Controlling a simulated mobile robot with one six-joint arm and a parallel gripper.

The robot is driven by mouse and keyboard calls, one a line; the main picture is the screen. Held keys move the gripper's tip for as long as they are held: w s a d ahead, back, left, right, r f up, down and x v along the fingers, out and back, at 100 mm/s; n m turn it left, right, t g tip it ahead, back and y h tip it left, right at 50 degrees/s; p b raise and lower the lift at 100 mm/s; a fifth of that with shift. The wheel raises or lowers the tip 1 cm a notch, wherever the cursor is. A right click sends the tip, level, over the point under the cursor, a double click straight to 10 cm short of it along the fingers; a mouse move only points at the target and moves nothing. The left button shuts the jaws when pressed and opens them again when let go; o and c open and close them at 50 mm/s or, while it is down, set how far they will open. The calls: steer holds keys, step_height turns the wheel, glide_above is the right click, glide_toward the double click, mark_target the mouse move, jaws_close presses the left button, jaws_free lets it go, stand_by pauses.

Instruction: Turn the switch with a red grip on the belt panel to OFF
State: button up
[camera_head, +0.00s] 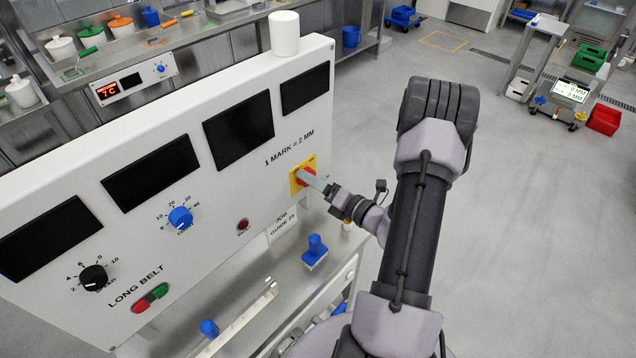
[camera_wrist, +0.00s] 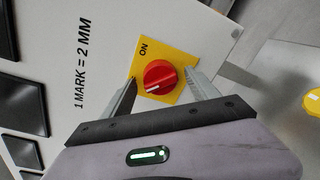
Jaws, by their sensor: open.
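The switch's red grip (camera_wrist: 159,77) sits on a yellow plate (camera_wrist: 150,52) at the right end of the white belt panel (camera_head: 130,225). The word ON shows on the plate in the wrist view; no OFF mark is visible there. In the head view the red grip (camera_head: 306,175) is partly behind my gripper (camera_head: 312,180). My gripper also shows in the wrist view (camera_wrist: 160,82), with its fingers open, one on each side of the red grip. I cannot tell whether either finger touches it.
The panel also holds a black knob (camera_head: 94,277), a blue knob (camera_head: 180,217), red and green buttons (camera_head: 150,297) and dark screens (camera_head: 239,131). Below it, a blue-handled part (camera_head: 315,251) stands on the steel surface. Open floor (camera_head: 520,220) lies to the right.

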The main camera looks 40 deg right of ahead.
steer(key=s+d+r+p, duration=0.1)
steer(key=s+p, duration=0.1)
steer(key=s, duration=1.5)
steer(key=shift+s+d+r+p, duration=0.15)
steer(key=shift+p, duration=0.2)
steer(key=w+a+r+n+g+y+b, duration=0.1)
steer(key=w+a+r+n+g+y, duration=0.25)
steer(key=a+n, duration=0.35)
steer(key=w+a+r+n+g+y+b, duration=0.1)
steer(key=w+a+r+n+g+y, duration=0.3)
steer(key=a+n, duration=0.35)
steer(key=s+a+r+n+g+h+b, duration=0.2)
steer(key=a+n, duration=0.6)
steer(key=n, duration=0.5)
steer(key=s+a+r+n+g+h+b, duration=0.2)
steer(key=s+a+r+n+h, duration=0.2)
steer(key=a+n, duration=0.5)
steer(key=s+r+n, duration=0.1)
steer(key=n, duration=0.4)
steer(key=shift+s+a+r+h, duration=0.2)
steer(key=shift+s+r+h, duration=0.1)
steer(key=shift+s+h, duration=0.1)
